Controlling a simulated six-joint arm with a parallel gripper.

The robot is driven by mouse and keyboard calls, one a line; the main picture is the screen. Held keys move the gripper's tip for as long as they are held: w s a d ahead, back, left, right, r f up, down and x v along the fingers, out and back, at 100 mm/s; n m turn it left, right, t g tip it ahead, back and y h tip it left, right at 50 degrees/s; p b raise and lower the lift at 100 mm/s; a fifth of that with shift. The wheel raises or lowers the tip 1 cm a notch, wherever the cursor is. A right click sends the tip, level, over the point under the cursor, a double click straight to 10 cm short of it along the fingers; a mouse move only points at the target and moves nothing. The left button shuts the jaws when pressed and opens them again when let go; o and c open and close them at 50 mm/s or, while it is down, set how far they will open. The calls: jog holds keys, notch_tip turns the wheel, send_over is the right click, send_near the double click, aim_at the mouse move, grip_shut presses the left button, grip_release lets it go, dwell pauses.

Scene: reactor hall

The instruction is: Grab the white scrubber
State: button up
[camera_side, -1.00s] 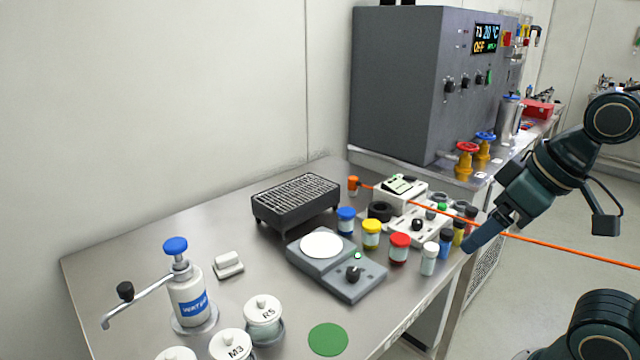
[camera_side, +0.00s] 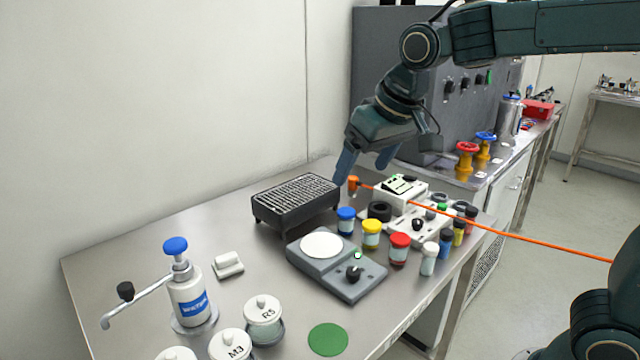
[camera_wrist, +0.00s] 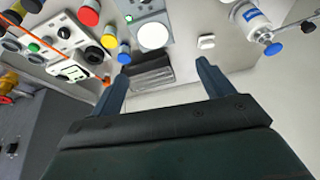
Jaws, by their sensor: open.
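The white scrubber (camera_side: 228,262) is a small white block lying on the steel table, left of the grey scale and right of the blue-capped pump bottle. It also shows in the wrist view (camera_wrist: 206,42), beyond the fingertips and near the right one. My gripper (camera_side: 364,168) is open and empty, pointing down near the back of the table, by the right end of the black grill-topped box. It is well to the right of the scrubber and apart from it. In the wrist view both fingers of my gripper (camera_wrist: 162,72) are spread wide.
The black grill-topped box (camera_side: 296,199) and grey scale (camera_side: 359,283) stand between my gripper and the scrubber. The pump bottle (camera_side: 190,303) and lidded jars (camera_side: 264,318) are near the scrubber. Several coloured-lid jars (camera_side: 371,235) and an orange cable (camera_side: 510,242) are to the right.

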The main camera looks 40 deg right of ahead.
jog(key=w+a+f, duration=0.4)
jog(key=w+a, duration=0.3)
jog(key=w, duration=0.5)
jog(key=m, duration=0.1)
send_near(226, 256)
jog(key=shift+h, duration=0.3)
jog(key=shift+a+x, duration=0.15)
jog(key=shift+x, duration=1.1)
jog(key=shift+a+x, duration=0.2)
jog(key=shift+x, duration=1.1)
jog(key=shift+w, duration=0.2)
jog(key=shift+g, duration=0.3)
jog(key=shift+x, duration=2.55)
jog(key=shift+s+d, duration=0.1)
jog(key=c, duration=1.1)
